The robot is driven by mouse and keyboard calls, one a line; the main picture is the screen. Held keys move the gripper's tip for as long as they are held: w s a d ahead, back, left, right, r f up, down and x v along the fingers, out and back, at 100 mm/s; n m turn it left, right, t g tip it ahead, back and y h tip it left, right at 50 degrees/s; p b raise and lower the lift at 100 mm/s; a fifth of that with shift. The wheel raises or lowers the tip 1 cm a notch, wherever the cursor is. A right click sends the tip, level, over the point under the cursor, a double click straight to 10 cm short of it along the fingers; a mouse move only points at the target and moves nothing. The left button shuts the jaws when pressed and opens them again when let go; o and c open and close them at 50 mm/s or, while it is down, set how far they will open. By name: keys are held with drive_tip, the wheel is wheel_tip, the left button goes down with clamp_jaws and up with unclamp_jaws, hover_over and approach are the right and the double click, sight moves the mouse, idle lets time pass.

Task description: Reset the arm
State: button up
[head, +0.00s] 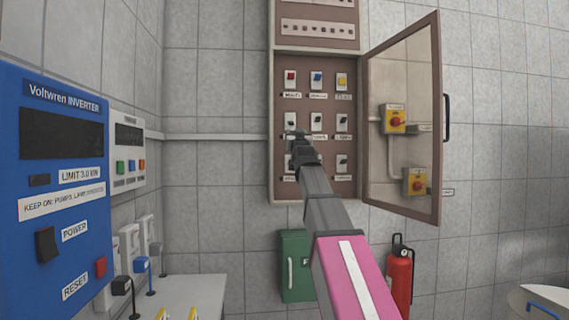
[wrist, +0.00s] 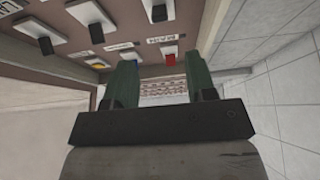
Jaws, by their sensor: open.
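My arm (head: 325,213) reaches up and forward to the brown switch panel (head: 303,185) on the wall. In the head view my gripper (head: 297,133) is in front of the panel's middle row of switches and partly hides them. In the wrist view my gripper (wrist: 160,78) shows two dark green fingers apart with nothing between them. The same red switch (head: 290,77) and blue switch (head: 317,78) are in the panel's upper row. I cannot tell whether the gripper touches the panel.
The panel's glazed door (head: 403,165) stands open to the right. A blue inverter box (head: 50,200) is at the left. A green cabinet (head: 297,265) and a red extinguisher (head: 400,270) are below. A pale table (head: 195,297) stands at lower left.

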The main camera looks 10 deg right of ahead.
wheel_tip(320, 180, down, 47)
drive_tip(key=g, duration=1.1)
drive_tip(key=s+f+g, duration=0.6)
drive_tip(key=s+f, duration=0.7)
drive_tip(key=f, duration=0.4)
drive_tip(key=s+f+g, duration=0.6)
drive_tip(key=s+f, duration=0.8)
drive_tip(key=f, duration=0.4)
drive_tip(key=shift+s+g, duration=0.25)
drive_tip(key=shift+g, duration=0.05)
